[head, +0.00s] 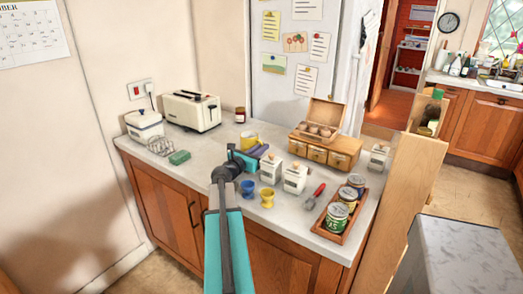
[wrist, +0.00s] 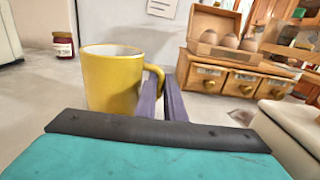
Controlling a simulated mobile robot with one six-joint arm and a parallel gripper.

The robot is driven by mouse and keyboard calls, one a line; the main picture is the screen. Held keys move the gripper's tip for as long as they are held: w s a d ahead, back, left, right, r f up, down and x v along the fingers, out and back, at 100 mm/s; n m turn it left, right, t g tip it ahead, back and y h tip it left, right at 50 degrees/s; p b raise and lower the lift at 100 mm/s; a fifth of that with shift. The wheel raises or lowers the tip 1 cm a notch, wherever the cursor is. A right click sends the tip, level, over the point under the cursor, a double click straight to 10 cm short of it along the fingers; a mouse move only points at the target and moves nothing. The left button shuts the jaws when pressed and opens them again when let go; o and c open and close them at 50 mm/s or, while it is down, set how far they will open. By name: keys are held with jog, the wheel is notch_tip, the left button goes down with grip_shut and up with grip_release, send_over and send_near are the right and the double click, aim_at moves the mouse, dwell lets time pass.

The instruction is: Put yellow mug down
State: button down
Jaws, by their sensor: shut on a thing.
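The yellow mug (wrist: 112,80) stands upright in front of my gripper in the wrist view. Its handle, on the right, is at the purple fingers of my gripper (wrist: 173,98), which are shut on it. The mug's base is hidden behind my gripper body, so I cannot tell if it touches the counter. In the head view the mug (head: 249,138) shows just behind my gripper (head: 262,151), over the grey worktop (head: 222,150).
A jam jar (wrist: 64,45) is behind left. A wooden drawer box (head: 325,151) with an egg box (head: 319,119) is behind right. White canisters (head: 294,178), a blue egg cup (head: 247,188) and a yellow egg cup (head: 267,197) stand close by. Bare worktop lies left of the mug.

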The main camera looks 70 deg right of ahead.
jog(key=shift+f, duration=0.25)
jog(key=shift+f, duration=0.15)
jog(key=c, duration=1.8)
grip_release()
jog(key=shift+c, duration=0.2)
jog(key=shift+r, duration=0.2)
jog(key=shift+w+a+f, duration=0.1)
jog(key=shift+w+a, duration=0.05)
jog(key=shift+a, duration=0.5)
jog(key=b+v, duration=0.1)
jog(key=v, duration=0.9)
jog(key=shift+w+a+b, duration=0.1)
jog(key=shift+a+b, duration=0.2)
jog(key=shift+b, duration=0.05)
